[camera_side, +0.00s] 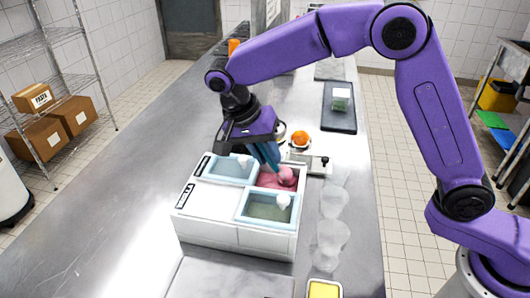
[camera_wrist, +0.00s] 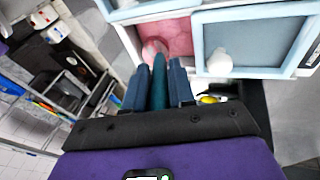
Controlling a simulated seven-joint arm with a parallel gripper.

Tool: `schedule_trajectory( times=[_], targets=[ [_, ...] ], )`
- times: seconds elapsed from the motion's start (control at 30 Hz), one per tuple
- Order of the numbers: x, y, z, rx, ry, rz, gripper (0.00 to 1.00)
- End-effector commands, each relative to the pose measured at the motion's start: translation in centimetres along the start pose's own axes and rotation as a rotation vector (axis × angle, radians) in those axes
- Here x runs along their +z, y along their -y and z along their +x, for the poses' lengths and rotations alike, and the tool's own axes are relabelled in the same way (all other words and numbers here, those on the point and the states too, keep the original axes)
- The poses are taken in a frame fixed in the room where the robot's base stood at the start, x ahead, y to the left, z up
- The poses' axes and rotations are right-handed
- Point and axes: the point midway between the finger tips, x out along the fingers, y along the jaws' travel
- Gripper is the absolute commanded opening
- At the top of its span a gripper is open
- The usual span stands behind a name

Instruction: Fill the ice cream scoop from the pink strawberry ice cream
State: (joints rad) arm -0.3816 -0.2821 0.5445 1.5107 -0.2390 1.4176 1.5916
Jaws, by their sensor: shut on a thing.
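The pink strawberry ice cream (camera_side: 278,178) lies in an open compartment at the back right of the white ice cream box (camera_side: 200,225); it also shows at the top of the wrist view (camera_wrist: 178,34). My gripper (camera_side: 262,152) is above this compartment, pointing down. Its blue fingers are shut on the teal handle of the ice cream scoop (camera_wrist: 158,72). The scoop's head is down at the pink ice cream, near the compartment's edge in the wrist view. How much ice cream is in the scoop's bowl cannot be told.
Light-blue-framed lids with white knobs cover neighbouring compartments (camera_side: 233,167) (camera_side: 268,208). Several clear cups (camera_side: 333,202) stand right of the box. An orange (camera_side: 300,138) sits on a scale behind, and a dark tray (camera_side: 340,122) lies farther back. The counter's left side is free.

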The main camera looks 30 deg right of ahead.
Motion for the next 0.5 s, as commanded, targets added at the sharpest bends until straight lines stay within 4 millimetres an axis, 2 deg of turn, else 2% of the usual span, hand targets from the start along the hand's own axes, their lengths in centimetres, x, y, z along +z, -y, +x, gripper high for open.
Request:
schedule_trajectory(
  times=[0.23,0.5],
  targets=[
    [0.0,-0.1,-0.3,-0.002,0.0,0.0,0.0],
    [-0.4,-0.6,-2.0,-0.004,-0.001,0.0,0.0]
  ],
)
